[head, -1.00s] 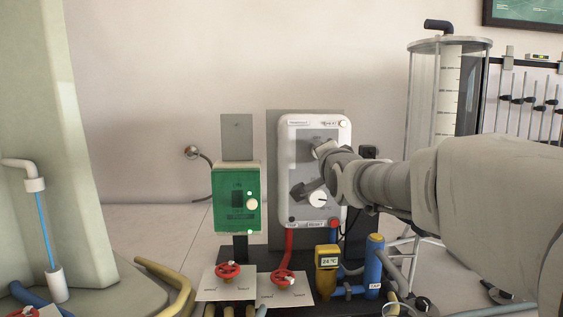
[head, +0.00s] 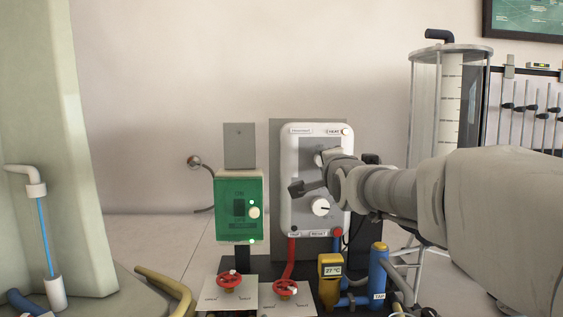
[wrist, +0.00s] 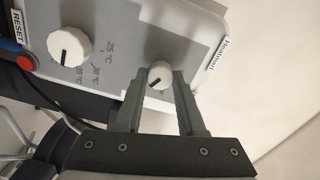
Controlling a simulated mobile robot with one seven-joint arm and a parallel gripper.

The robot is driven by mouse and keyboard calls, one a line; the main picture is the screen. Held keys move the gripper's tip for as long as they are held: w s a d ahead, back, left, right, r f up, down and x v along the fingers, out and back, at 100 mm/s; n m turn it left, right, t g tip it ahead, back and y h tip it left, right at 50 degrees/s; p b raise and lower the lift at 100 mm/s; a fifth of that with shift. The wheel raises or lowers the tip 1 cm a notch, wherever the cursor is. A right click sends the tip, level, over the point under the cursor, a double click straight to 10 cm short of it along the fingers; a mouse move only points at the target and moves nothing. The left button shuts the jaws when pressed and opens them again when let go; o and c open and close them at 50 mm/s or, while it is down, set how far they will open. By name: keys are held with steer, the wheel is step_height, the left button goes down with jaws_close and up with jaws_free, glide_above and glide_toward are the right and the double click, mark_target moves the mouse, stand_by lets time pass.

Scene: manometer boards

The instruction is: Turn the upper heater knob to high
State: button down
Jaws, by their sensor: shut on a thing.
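The heater box (head: 286,208) is a white panel with a grey face, standing upright. Its upper knob (wrist: 160,72) is small, round and white, with a dark pointer mark toward the lower left in the wrist view. My gripper (wrist: 159,82) is shut on this knob, one finger on each side. In the head view my wrist and gripper mostly hide the upper knob and its markings. The larger lower knob (wrist: 71,46) is white, beside a degree scale, and clear of my fingers; it also shows in the head view (head: 320,207).
A green switch box (head: 228,205) stands left of the heater. Below are red valve wheels (head: 229,279), a yellow meter (head: 330,290) reading 27 °C and a blue cylinder (head: 378,272). A clear tank (head: 425,110) stands behind my arm at right.

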steer(key=c, duration=0.5)
jaws_free()
steer(key=s+p, duration=0.1)
steer(key=s, duration=1.6)
steer(key=shift+s, duration=0.2)
steer(key=s+f+n+g, duration=0.6)
steer(key=s+f+n, duration=0.25)
steer(key=f, duration=0.45)
steer(key=s+f+n+g, duration=0.7)
steer(key=s+f, duration=0.3)
steer(key=f, duration=0.2)
step_height(320, 180, up, 18)
steer(key=p, duration=1.7)
steer(key=shift+w+t+p, duration=0.15)
steer(key=shift+t+p, duration=0.15)
steer(key=shift+p, duration=0.05)
